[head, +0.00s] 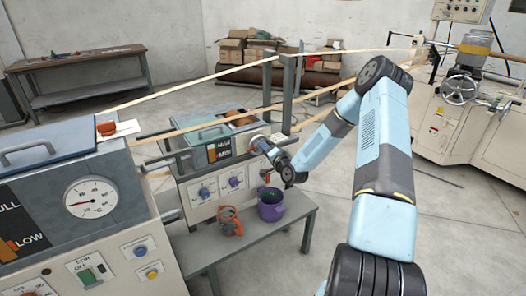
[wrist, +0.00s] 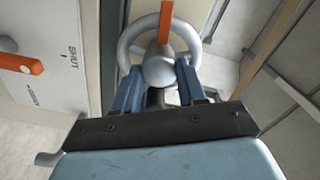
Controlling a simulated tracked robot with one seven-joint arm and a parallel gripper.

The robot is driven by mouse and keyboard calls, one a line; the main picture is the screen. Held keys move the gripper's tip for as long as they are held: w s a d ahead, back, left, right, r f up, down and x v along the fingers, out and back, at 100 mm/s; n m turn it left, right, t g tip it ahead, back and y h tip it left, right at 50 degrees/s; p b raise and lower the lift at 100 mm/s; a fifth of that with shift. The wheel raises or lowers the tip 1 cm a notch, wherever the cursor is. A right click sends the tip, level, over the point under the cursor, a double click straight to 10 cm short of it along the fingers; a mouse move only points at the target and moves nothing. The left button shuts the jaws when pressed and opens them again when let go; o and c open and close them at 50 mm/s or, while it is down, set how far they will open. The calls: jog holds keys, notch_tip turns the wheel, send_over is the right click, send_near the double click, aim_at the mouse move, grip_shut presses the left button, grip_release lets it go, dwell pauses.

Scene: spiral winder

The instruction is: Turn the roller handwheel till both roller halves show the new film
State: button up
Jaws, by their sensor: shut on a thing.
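The grey handwheel (wrist: 126,42) shows in the wrist view as a ring with a round hub (wrist: 158,72) and an orange bar (wrist: 166,22) across its upper part. My gripper (wrist: 160,78) has its two blue fingers on either side of the hub and is shut on the handwheel. In the head view my gripper (head: 268,149) reaches the front of the middle machine, and the pale handwheel (head: 257,142) there is partly hidden by it. Tan film strips (head: 200,125) run past this machine. I cannot tell which film each roller half shows.
An orange lever (wrist: 22,64) beside the word SHUT is left of the wheel in the wrist view. A grey bench (head: 245,246) below my gripper holds a purple pot (head: 271,207) and an orange tool (head: 229,221). A gauge cabinet (head: 90,197) stands at left.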

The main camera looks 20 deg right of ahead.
jog(key=shift+f, duration=0.15)
jog(key=o, duration=1)
jog(key=shift+o, duration=0.3)
jog(key=v, duration=1.3)
jog(key=shift+s, duration=0.3)
jog(key=shift+d, duration=0.15)
